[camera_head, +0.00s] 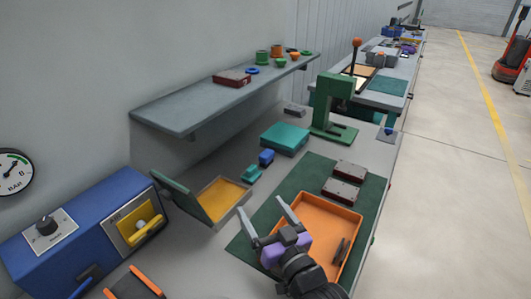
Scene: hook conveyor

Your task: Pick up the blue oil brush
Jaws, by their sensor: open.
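No shape that is clearly a blue oil brush can be made out at this size. A small blue block-like thing (266,157) stands on the grey bench beside a teal one (251,174). Another small blue thing (389,131) is at the bench's right edge, beyond the green press. I cannot tell whether either is the brush. My gripper (260,205) is open, its two pale fingers apart with nothing seen between them. It is above the bench at the left side of the orange tray (328,203), nearer than the small blue block.
A dark tool (341,251) lies in the orange tray on a green mat (375,192). Two grey-topped blocks (346,179) are behind it. A green press (334,108), teal box (285,138), open yellow-lined box (222,197) and blue machine (82,228) surround the space. A shelf (205,106) overhangs the bench.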

